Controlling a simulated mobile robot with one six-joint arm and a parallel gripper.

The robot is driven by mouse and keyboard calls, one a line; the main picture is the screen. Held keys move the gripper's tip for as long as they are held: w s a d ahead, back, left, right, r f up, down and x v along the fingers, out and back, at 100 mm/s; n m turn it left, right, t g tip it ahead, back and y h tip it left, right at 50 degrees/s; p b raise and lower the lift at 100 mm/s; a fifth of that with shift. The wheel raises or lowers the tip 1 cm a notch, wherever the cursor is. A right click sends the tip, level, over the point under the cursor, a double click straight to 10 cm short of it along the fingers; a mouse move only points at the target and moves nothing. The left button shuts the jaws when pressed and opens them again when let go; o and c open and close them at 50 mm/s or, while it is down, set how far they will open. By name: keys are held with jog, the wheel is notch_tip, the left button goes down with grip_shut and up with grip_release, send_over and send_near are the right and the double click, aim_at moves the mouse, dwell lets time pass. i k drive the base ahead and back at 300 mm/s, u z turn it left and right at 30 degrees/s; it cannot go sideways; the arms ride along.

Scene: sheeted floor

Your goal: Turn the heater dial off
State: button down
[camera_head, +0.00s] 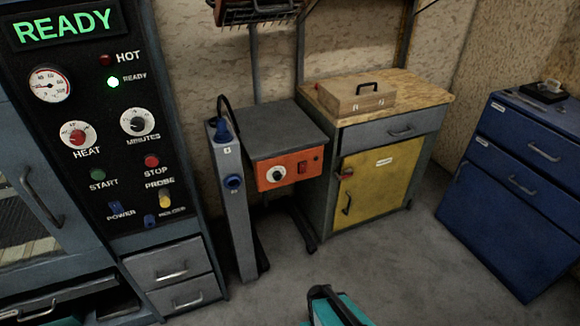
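The grey machine at the left has a black control panel (112,85). Its HEAT dial (77,135) is a red knob on a white scale; the exact mark it points to is too small to read. A MINUTES dial (138,122) with a dark knob sits to its right. The green READY lamp (113,83) is lit and the display (66,27) reads READY. I see no gripper fingers in this view.
A grey post (235,205) with blue sockets stands between the machine and the orange box. A bench with a yellow door (377,183) bears a wooden box (356,97). A blue cabinet (520,195) stands at the right. The middle floor (385,262) is clear.

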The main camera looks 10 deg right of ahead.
aim_at(277, 175)
jog(key=u, duration=0.45)
jog(key=k, duration=1.35)
jog(key=u, duration=1.1)
jog(key=i, duration=1.1)
jog(key=u, duration=0.1)
